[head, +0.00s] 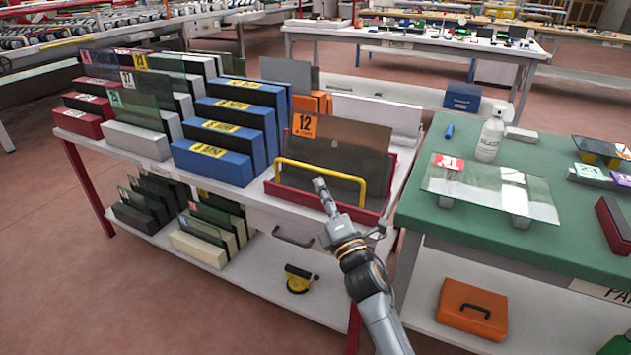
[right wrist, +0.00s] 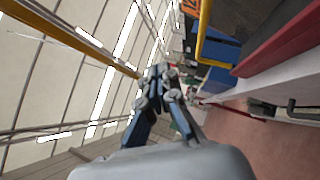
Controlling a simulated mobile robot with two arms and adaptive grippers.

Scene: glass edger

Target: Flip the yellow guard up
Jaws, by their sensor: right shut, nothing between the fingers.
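The yellow guard (head: 340,174) is a bent bar that stands across the front of a dark red tray (head: 285,194) in the head view. Behind it is a dark glass pane (head: 350,142) with an orange "12" tag. My right gripper (head: 319,184) is shut and empty, its tip in front of and just under the top bar in the picture. I cannot tell if it touches. The right wrist view shows the shut fingers (right wrist: 160,72) with part of the guard (right wrist: 203,35) to their right. My left gripper is not in view.
A green table (head: 475,235) on the right carries a glass sheet (head: 495,188) on blocks and a white bottle (head: 490,135). A drawer with a handle (head: 292,239) lies below the tray.

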